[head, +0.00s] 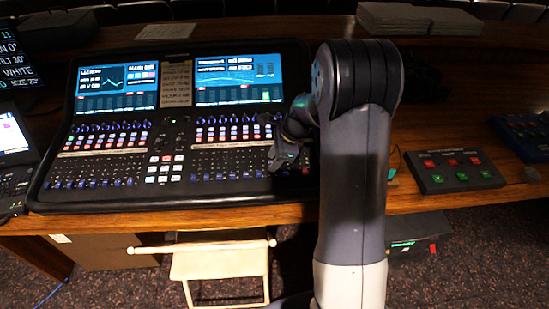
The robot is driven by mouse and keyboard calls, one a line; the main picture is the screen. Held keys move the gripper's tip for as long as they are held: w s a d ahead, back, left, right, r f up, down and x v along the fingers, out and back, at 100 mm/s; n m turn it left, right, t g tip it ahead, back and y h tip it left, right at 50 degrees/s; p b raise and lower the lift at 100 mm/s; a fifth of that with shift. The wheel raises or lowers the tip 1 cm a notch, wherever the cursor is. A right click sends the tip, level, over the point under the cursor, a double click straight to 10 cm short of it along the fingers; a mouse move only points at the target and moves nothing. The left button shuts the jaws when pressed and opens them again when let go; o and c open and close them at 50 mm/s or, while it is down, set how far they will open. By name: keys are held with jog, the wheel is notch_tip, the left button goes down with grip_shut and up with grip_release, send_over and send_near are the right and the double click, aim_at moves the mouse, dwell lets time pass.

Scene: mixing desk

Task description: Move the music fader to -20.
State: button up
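The mixing desk (170,125) stands on the wooden table, with two lit screens at its top and rows of coloured knobs and buttons below them. Faders with blue caps run along its front on the left (95,183) and right (225,177). I cannot read which one is the music fader. My gripper (283,158) is above the right end of the desk, near the rightmost faders. It is small and dark here, so I cannot tell whether its fingers are open or touch a fader. My arm hides the area just right of the desk.
A box with red and green buttons (455,170) lies on the table (430,110) at the right, and a blue panel (525,133) beyond it. A lit device (12,140) stands at the left edge. A light wooden chair (218,265) is below the front edge.

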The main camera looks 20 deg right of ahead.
jog(key=shift+o, duration=0.5)
jog(key=shift+r, duration=0.1)
jog(key=b+v, duration=0.1)
jog(key=v, duration=0.9)
jog(key=shift+d+r, duration=0.15)
jog(key=shift+r, duration=0.15)
jog(key=shift+s, duration=0.1)
jog(key=p+x, duration=0.1)
jog(key=x, duration=0.9)
jog(key=shift+f, duration=0.35)
jog(key=shift+a+f, duration=0.15)
jog(key=shift+a, duration=0.05)
jog(key=shift+s, duration=0.35)
